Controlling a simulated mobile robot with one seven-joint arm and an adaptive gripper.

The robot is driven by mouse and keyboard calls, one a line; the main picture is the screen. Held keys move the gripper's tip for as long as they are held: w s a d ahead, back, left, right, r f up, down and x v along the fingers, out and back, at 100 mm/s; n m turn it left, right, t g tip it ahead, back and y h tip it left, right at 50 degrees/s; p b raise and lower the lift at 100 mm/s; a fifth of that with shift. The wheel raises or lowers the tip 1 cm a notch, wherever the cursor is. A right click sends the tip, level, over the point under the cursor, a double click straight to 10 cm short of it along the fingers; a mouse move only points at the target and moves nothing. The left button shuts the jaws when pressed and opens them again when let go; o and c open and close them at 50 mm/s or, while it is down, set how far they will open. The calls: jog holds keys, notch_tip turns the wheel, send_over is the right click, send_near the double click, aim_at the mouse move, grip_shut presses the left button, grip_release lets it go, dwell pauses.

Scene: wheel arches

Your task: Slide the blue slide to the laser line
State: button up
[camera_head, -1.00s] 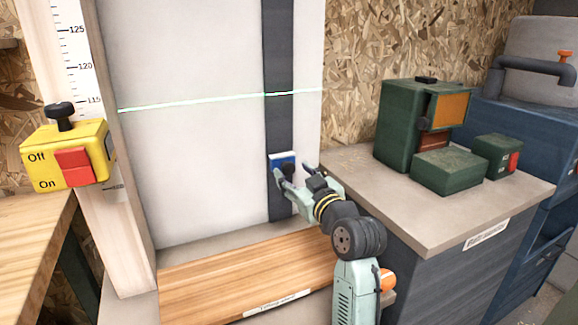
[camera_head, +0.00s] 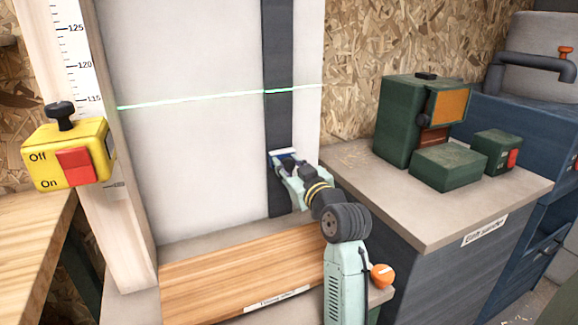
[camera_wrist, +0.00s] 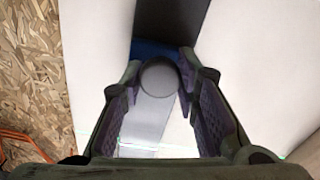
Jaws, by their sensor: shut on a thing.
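The blue slide (camera_head: 284,152) sits on the dark vertical track (camera_head: 279,120) of a white board, mostly hidden behind my gripper. In the wrist view the blue slide (camera_wrist: 150,48) shows behind a round dark knob (camera_wrist: 159,77). My gripper (camera_head: 282,166) is at the slide, its fingers on either side of the knob; it is shut on the knob. The green laser line (camera_head: 200,99) runs across the board and track, well above the slide.
A wooden ledge (camera_head: 235,268) lies below the board. A yellow switch box (camera_head: 70,153) and a ruler (camera_head: 80,55) stand at left. Green machines (camera_head: 425,130) stand on a counter (camera_head: 450,205) at right. The track between slide and laser line is clear.

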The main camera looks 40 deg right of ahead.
grip_shut()
jog(key=shift+r, duration=0.1)
notch_tip(320, 180, up, 15)
jog(key=p, duration=0.7)
jog(key=o, duration=0.7)
grip_release()
jog(key=shift+f, duration=0.2)
jog(key=shift+c, duration=0.2)
